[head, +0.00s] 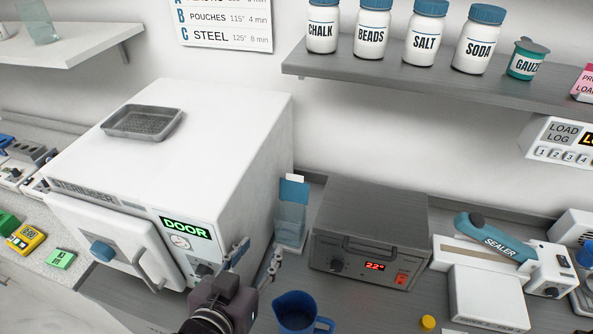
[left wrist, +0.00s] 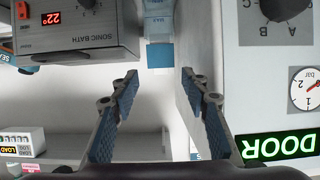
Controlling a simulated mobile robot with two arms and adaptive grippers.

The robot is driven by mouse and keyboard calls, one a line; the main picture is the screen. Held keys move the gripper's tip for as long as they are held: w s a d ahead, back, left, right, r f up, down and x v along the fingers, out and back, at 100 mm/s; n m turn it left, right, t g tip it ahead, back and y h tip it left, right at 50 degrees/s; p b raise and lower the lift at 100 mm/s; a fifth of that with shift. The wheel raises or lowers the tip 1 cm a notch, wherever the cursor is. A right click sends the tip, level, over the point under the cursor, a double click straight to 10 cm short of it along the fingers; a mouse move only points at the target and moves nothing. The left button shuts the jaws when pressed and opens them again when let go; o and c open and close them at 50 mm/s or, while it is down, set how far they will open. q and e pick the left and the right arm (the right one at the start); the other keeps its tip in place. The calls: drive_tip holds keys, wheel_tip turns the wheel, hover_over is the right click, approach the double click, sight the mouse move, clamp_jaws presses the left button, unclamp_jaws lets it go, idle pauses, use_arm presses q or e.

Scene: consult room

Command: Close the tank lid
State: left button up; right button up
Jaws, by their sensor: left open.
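The tank (head: 290,223) is a clear, bluish, narrow container standing between the white steriliser and the sonic bath. Its blue lid (head: 293,191) appears raised upright at the top, with a white tab (head: 295,178) at its upper edge. In the left wrist view, which is upside down, the tank (left wrist: 158,27) and blue lid (left wrist: 159,55) show straight ahead between the fingers. My left gripper (head: 257,254) is open and empty, in front of the tank and apart from it. It also shows in the left wrist view (left wrist: 159,76). My right gripper is not in view.
The white steriliser (head: 190,130) with a grey tray (head: 143,122) on top stands close left of the tank. The sonic bath (head: 368,230) is close right. A blue jug (head: 296,313) stands in front. A shelf (head: 420,88) with jars hangs above.

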use_arm(q)
drive_tip(key=w+b, duration=0.1)
drive_tip(key=b, duration=0.1)
drive_tip(key=p, duration=0.1)
approach(295, 176)
drive_tip(key=w, duration=0.3)
drive_tip(key=x, duration=0.2)
drive_tip(key=p+x, duration=0.1)
drive_tip(key=x, duration=0.1)
drive_tip(key=shift+w+d+f, duration=0.1)
drive_tip(key=shift+d+f, duration=0.2)
drive_tip(key=shift+f, duration=0.2)
drive_tip(key=shift+w+d+f+p, duration=0.1)
drive_tip(key=shift+w+f+p, duration=0.25)
drive_tip(key=shift+w, duration=0.15)
clamp_jaws()
